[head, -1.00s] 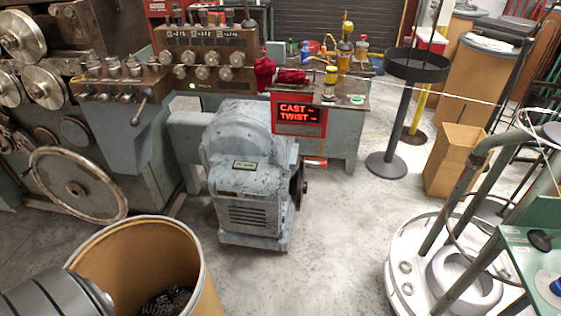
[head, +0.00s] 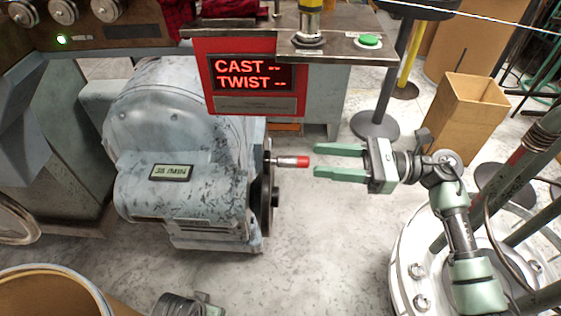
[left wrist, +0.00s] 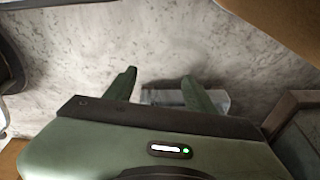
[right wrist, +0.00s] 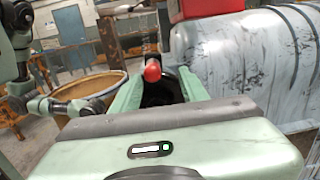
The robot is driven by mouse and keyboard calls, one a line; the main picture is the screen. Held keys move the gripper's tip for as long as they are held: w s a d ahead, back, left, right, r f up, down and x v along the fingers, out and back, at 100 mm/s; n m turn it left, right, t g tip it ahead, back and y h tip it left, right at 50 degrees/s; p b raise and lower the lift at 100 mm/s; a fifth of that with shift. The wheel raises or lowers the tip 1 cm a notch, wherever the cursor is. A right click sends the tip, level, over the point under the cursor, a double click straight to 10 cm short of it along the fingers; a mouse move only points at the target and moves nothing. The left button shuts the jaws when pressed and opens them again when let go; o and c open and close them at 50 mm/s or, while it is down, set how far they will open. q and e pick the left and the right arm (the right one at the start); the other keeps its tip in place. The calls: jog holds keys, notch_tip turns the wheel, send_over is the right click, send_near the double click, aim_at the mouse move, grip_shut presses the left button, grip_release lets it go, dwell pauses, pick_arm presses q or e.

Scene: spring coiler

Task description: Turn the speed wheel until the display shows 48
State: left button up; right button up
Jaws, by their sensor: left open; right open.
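The speed wheel (head: 264,195) is a dark disc seen edge-on at the right side of the grey motor housing (head: 150,120). Its crank handle (head: 290,161) has a red grip pointing right. A small display (head: 172,172) on the housing appears to read in the thirties, but its digits are blurred. My right gripper (head: 318,160) is open, fingers pointing left, fingertips just right of the red grip and level with it. In the right wrist view the red grip end (right wrist: 152,70) appears between the open fingers. My left gripper (left wrist: 160,85) is open and empty above the floor.
A red CAST/TWIST sign (head: 250,80) hangs from the bench (head: 350,45) above the handle. A drum (head: 60,285) stands at lower left. A cardboard bin (head: 468,115) and black stand (head: 375,125) are at right. Floor below the handle is clear.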

aim_at(271, 162)
jog(key=shift+n+g+h, duration=0.3)
jog(key=shift+n, duration=0.4)
jog(key=a, duration=0.5)
jog(key=s+a, duration=0.1)
jog(key=a, duration=0.2)
jog(key=shift+p, duration=0.4)
pick_arm(q)
jog(key=shift+s+f, duration=0.15)
jog(key=shift+f, duration=0.8)
pick_arm(e)
grip_shut()
